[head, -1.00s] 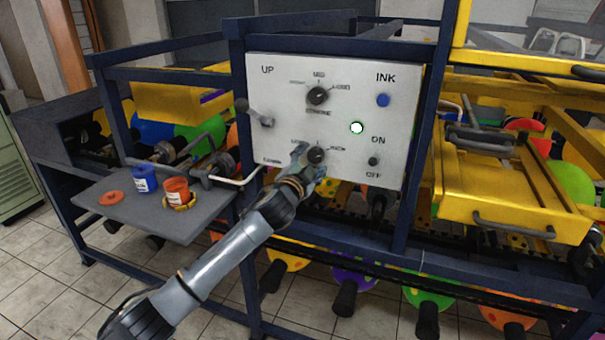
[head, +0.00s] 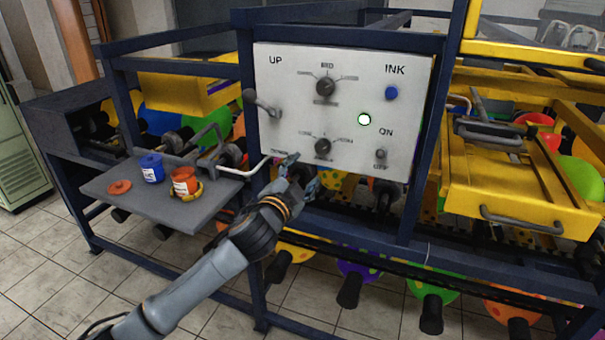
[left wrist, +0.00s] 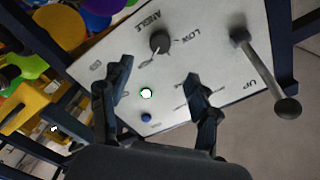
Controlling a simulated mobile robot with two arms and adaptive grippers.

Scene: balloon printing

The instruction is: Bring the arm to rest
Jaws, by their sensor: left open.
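My left gripper (head: 300,176) is at the lower edge of the white control panel (head: 290,62), just below and left of the lower knob (head: 322,146). In the left wrist view its two fingers stand apart with nothing between them (left wrist: 157,84). They are in front of the panel, near the ANGLE knob (left wrist: 160,42) and the glowing light (left wrist: 146,93). My left arm reaches up from the bottom left of the head view. My right gripper is in neither view.
Left of the panel, a grey shelf (head: 131,200) bears a blue jar (head: 152,168) and an orange jar (head: 184,182). A lever (head: 262,104) and a bent white handle (head: 245,172) stick out nearby. A yellow tray (head: 507,200) is at right. Open tiled floor lies front left.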

